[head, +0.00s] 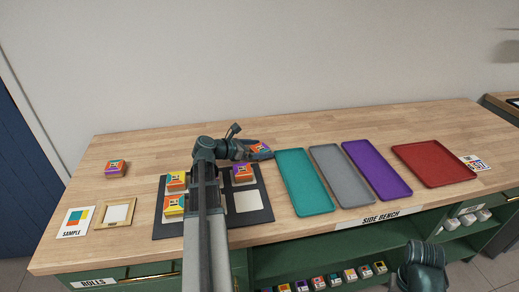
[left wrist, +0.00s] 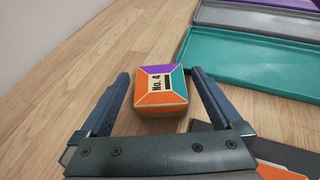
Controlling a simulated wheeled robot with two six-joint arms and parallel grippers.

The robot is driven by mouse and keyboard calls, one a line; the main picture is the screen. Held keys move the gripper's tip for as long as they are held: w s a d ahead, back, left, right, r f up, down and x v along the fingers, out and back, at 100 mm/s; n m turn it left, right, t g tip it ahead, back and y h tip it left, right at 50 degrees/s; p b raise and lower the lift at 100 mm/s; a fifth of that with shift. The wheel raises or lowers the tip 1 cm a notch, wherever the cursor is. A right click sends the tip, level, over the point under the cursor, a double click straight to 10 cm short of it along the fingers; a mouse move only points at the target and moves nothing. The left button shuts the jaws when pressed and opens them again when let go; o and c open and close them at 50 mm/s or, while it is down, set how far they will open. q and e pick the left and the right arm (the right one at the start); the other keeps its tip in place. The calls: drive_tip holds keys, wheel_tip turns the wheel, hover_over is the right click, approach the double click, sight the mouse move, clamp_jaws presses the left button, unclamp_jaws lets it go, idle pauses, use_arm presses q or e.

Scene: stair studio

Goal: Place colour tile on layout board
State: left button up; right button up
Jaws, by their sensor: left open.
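A colour tile (head: 260,147) marked "No. 4", with orange, purple and teal faces, lies on the bench behind the layout board. It also shows in the left wrist view (left wrist: 161,88). My left gripper (head: 258,152) is open, with one finger on each side of this tile. The dark layout board (head: 222,226) bears several similar tiles, such as one at its back right (head: 243,174) and two on its left side. A pale empty square (head: 246,202) shows at its front right. My left arm hides the middle of the board.
Teal (head: 304,183), grey (head: 342,175), purple (head: 377,170) and red (head: 434,165) trays lie to the right. A lone tile (head: 115,168), a sample card (head: 75,222) and a wooden frame (head: 116,214) are at the left. The bench behind the trays is clear.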

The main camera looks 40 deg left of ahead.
use_arm(q)
drive_tip(key=shift+s+r, duration=0.25)
drive_tip(key=shift+r, duration=0.1)
drive_tip(key=p+v, duration=0.4)
drive_tip(key=v, duration=0.7)
drive_tip(key=shift+s+a+r+p, duration=0.1)
drive_tip(key=shift+s+p, duration=0.05)
drive_tip(key=shift+p, duration=0.2)
